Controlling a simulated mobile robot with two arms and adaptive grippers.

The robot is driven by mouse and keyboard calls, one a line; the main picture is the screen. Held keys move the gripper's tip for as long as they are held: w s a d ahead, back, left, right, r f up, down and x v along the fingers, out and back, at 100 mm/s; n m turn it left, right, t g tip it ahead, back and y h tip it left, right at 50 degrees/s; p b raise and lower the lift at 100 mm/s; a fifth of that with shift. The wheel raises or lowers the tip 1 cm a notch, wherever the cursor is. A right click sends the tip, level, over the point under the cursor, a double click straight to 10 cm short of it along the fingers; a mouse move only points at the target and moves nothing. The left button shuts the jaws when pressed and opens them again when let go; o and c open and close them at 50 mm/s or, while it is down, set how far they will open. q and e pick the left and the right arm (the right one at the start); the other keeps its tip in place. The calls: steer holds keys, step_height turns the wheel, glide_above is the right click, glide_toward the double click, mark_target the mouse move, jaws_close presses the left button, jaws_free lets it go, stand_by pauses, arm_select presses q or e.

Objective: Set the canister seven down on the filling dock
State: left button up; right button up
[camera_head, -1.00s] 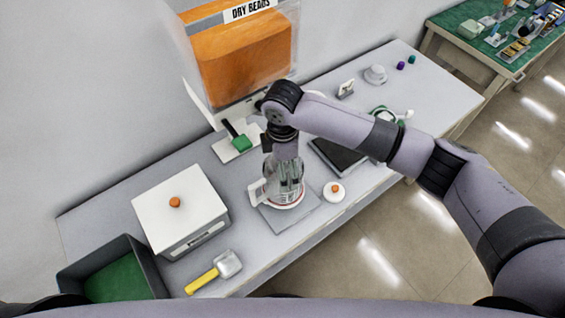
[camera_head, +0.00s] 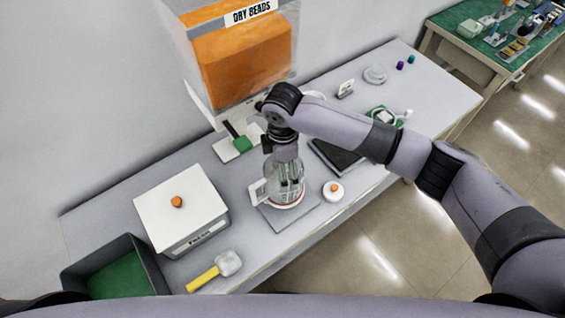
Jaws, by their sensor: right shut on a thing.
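A clear canister (camera_head: 286,199) with a reddish ring near its base stands upright over a grey square plate (camera_head: 310,216), which looks like the filling dock. I cannot tell whether its base touches the plate. A white tag or handle (camera_head: 258,192) is on its left side; any number is too small to read. My right gripper (camera_head: 288,178) reaches down into the canister's top from above and is shut on it; the fingers show through the clear wall. My left gripper is not in view.
A white box with an orange knob (camera_head: 182,210), a green-lined bin (camera_head: 120,278) and a yellow-handled scoop (camera_head: 216,270) lie left. A white lid with an orange knob (camera_head: 334,190) sits right of the plate. A dark pad (camera_head: 335,157) lies behind. An orange bead hopper (camera_head: 245,65) stands at the back.

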steer(key=shift+f+b, duration=0.45)
steer(key=shift+f, duration=0.95)
stand_by(0.4)
steer(key=o, duration=1.4)
steer(key=shift+o, duration=0.2)
step_height(320, 180, up, 12)
